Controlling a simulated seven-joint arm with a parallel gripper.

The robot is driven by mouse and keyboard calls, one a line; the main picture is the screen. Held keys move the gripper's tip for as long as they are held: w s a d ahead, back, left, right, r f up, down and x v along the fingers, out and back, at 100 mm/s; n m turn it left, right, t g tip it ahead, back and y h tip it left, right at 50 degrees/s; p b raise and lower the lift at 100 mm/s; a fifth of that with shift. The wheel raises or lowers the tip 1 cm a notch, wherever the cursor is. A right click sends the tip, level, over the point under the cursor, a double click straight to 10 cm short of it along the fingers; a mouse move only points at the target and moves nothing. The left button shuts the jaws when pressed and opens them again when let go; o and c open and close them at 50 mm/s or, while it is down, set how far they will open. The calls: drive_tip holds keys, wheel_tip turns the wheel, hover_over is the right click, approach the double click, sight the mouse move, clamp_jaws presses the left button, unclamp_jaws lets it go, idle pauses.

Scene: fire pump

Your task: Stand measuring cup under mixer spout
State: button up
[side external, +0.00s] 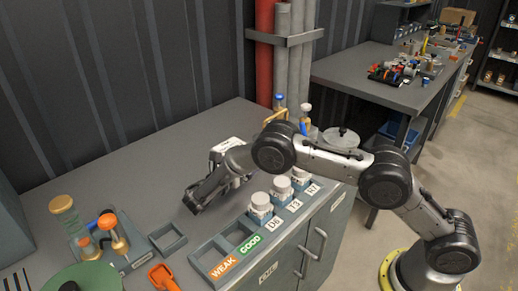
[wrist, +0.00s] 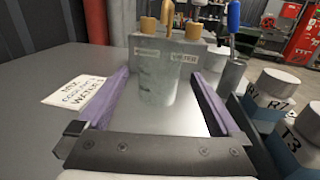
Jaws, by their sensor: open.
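In the wrist view my gripper (wrist: 157,82) is open, its two purple fingers reaching forward low over the grey bench. A translucent measuring cup (wrist: 157,85) stands upright on the bench, in line with the gap between the fingers. I see no finger pressed on it. Right behind the cup is the mixer, a grey box (wrist: 200,60) with a WATER label and brass-coloured fittings (wrist: 148,25) on top. The cup overlaps its front, and I cannot tell whether it is below the spout. In the side view my arm hides the cup and most of the mixer.
A white mixing-instruction card (wrist: 80,90) lies left of the fingers. White-capped jars (wrist: 280,82) and a holder with a blue-handled tool (wrist: 233,25) stand close on the right. In the side view, WEAK (side external: 223,267) and GOOD bins line the front edge. The bench's left middle is clear.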

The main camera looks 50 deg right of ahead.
drive_tip(key=shift+s+a, duration=0.1)
drive_tip(key=shift+a, duration=0.65)
drive_tip(key=s+d+r+m+g+y, duration=0.25)
drive_tip(key=s+r+m+y, duration=0.2)
drive_tip(key=s+r, duration=0.25)
drive_tip(key=s+d+r+m+g+y, duration=0.1)
drive_tip(key=s+d+r+m+y, duration=0.35)
drive_tip(key=s+r, duration=0.3)
drive_tip(key=s+a+r+m+t+y, duration=0.1)
drive_tip(key=s+a+m+t+y, duration=0.2)
drive_tip(key=s, duration=0.8)
drive_tip(key=s+a+m+t+y, duration=0.3)
drive_tip(key=s+m, duration=0.4)
drive_tip(key=s, duration=0.3)
drive_tip(key=a+y, duration=0.1)
drive_tip(key=y, duration=0.1)
drive_tip(key=shift+s+r+m+y, duration=0.35)
drive_tip(key=shift+m+y, duration=0.05)
